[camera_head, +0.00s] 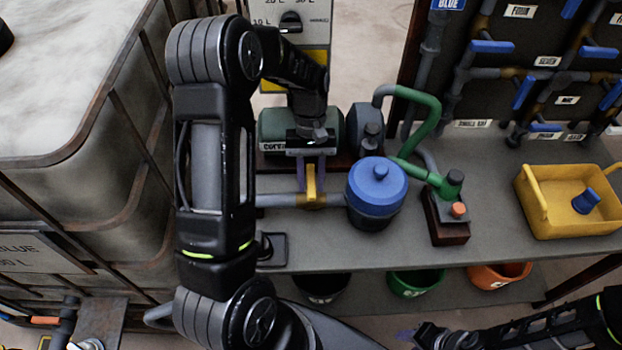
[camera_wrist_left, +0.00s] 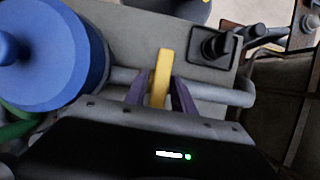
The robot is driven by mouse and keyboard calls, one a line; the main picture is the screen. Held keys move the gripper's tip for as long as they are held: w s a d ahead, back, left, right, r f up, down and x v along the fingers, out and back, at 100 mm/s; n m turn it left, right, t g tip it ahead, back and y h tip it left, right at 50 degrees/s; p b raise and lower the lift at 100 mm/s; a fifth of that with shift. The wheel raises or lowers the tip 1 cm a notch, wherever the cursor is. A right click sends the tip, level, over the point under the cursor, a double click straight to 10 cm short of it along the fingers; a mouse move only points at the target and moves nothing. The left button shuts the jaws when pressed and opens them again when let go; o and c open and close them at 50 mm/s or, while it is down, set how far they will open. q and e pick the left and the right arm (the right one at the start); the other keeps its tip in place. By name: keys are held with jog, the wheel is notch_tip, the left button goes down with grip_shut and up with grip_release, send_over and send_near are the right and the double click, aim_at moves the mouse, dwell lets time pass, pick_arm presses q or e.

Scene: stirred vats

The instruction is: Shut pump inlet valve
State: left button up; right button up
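The yellow valve handle (camera_head: 311,184) sits on the grey pipe (camera_head: 280,200) left of the blue-lidded pump pot (camera_head: 377,187). It looks set across the pipe's run in both views. My left gripper (camera_head: 311,170) reaches down from behind it, with one purple finger on each side. In the left wrist view the handle (camera_wrist_left: 161,75) stands between the fingertips (camera_wrist_left: 161,90), with narrow gaps showing, so the gripper looks open around it. The handle's lower end is partly hidden. My right gripper (camera_head: 408,335) is low at the bottom edge, its fingers too small to judge.
A green motor (camera_head: 280,128) stands behind the pipe, under my left arm. A green hose (camera_head: 432,110) and a switch box (camera_head: 447,215) are right of the pot. A yellow basket (camera_head: 570,226) stands at the bench's right. A large caged tank (camera_head: 70,170) fills the left.

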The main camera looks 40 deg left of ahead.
aim_at(310, 180)
pick_arm(q)
jog(key=shift+o, duration=0.9)
notch_tip(310, 180, up, 10)
jog(key=shift+b, duration=0.7)
jog(key=shift+s+f, duration=0.1)
